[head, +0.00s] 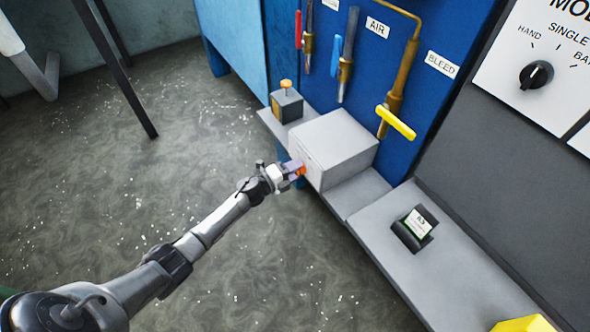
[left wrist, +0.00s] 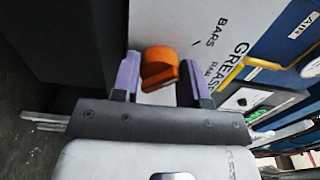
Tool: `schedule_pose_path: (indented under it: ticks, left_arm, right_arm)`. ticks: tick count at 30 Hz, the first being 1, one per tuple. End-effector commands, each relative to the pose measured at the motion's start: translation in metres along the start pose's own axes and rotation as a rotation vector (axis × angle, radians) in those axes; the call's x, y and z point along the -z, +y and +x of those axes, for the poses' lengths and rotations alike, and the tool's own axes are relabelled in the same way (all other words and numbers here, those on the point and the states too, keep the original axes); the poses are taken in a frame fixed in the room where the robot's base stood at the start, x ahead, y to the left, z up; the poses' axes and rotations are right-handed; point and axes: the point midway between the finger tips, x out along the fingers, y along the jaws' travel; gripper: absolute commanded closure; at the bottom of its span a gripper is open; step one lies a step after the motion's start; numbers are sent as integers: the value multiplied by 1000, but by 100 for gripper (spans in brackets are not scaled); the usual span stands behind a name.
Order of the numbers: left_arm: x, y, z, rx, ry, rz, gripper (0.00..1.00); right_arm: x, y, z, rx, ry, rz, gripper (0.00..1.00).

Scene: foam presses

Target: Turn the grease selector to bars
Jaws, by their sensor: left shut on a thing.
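The grease selector is an orange knob (left wrist: 160,68) on the front of a light grey box (head: 342,138). In the left wrist view the panel (left wrist: 180,22) carries the words BARS and GREASE, turned sideways, and a smaller word I read poorly. My left gripper (head: 293,169) reaches the box's front face, its fingers (left wrist: 160,80) on either side of the knob and shut on it. Only a bit of orange shows past the fingers in the head view. I cannot tell for sure which mark the knob points to. My right gripper is not in view.
A small dark box with a yellow-orange knob (head: 286,103) stands left of the grey box. Behind are pipes and levers labelled AIR and BLEED, with a yellow handle (head: 396,122). A black dial (head: 536,75) is at upper right. A small dark holder (head: 414,229) sits on the ledge.

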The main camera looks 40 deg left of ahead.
Motion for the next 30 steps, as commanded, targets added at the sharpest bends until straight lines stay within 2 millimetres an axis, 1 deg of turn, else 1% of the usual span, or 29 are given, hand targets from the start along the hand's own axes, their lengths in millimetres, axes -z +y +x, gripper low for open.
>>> schedule_pose_path:
  ticks: [6, 7, 14, 15, 23, 26, 30]
  left_arm:
    - [0, 1, 0, -2, 0, 0, 83]
    - [0, 1, 0, -2, -1, 0, 58]
    - [0, 1, 0, -1, 0, 0, 36]
    - [0, 0, 0, -1, 0, 1, 34]
    - [0, 0, -2, -1, 0, 1, 34]
    - [0, 0, -10, -2, 0, 1, 34]
    - [0, 0, -33, -4, 0, 2, 34]
  right_arm:
    - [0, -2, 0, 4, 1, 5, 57]
    - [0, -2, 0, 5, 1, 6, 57]
    - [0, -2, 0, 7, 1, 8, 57]
    - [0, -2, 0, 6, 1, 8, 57]
    - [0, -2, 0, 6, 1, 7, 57]
    - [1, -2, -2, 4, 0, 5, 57]
    - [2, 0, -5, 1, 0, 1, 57]
